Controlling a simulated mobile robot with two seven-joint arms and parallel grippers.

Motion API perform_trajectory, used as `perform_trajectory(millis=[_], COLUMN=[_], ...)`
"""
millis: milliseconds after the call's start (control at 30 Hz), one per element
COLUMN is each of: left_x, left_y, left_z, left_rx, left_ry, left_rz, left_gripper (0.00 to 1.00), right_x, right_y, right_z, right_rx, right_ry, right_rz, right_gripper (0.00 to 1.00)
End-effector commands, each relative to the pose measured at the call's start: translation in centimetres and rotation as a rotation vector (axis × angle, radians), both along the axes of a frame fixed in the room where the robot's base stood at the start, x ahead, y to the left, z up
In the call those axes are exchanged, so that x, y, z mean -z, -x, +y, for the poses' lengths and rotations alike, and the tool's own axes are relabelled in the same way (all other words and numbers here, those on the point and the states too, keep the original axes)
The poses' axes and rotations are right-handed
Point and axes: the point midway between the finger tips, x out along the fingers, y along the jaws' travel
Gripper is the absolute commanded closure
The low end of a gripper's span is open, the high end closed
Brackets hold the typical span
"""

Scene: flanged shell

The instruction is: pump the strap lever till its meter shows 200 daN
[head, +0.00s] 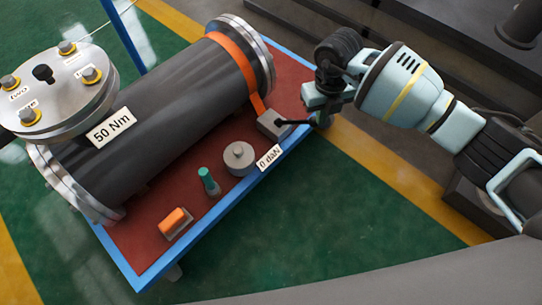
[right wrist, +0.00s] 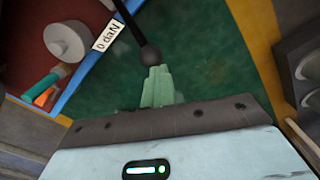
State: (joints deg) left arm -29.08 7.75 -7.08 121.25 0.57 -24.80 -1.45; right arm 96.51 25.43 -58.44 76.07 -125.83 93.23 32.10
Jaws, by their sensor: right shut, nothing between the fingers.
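The strap lever is a thin black rod (head: 294,122) sticking out from a grey ratchet block (head: 272,122) at the cart's right edge. An orange strap (head: 236,60) runs from the block over the dark shell (head: 165,105). The meter label (head: 269,158) reads 0 daN, also in the right wrist view (right wrist: 107,36). My right gripper (head: 317,119) is at the lever's outer end, its pale green fingers (right wrist: 157,72) shut and empty. The lever's dark ball knob (right wrist: 150,54) lies right at the fingertips; I cannot tell whether they touch. My left gripper is out of view.
The red cart top (head: 140,240) has a blue rim. On it stand a grey round weight-like part (head: 239,158), a teal-topped peg (head: 208,181) and an orange block (head: 175,221). A flange cover (head: 62,90) with bolts sits at left. Green floor beside the cart is clear.

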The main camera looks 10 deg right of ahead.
Motion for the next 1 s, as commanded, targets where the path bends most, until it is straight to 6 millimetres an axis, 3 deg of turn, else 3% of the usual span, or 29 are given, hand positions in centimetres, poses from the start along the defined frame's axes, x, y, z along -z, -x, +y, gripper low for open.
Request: perform_trajectory(millis=[33, 300, 1000], left_x=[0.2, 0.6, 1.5], left_y=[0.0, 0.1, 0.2], left_z=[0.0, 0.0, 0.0], left_rx=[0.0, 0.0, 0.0], left_ry=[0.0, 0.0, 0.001], left_rz=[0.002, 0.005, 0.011], left_gripper=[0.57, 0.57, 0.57], right_x=[1.1, 2.6, 5.4], right_y=[0.0, 0.3, 0.5], right_z=[0.2, 0.1, -0.3], right_rx=[0.002, 0.002, 0.002], right_ry=[-0.003, -0.003, -0.011], right_rz=[-0.008, -0.007, -0.02], right_gripper=[1.0, 1.0, 1.0])
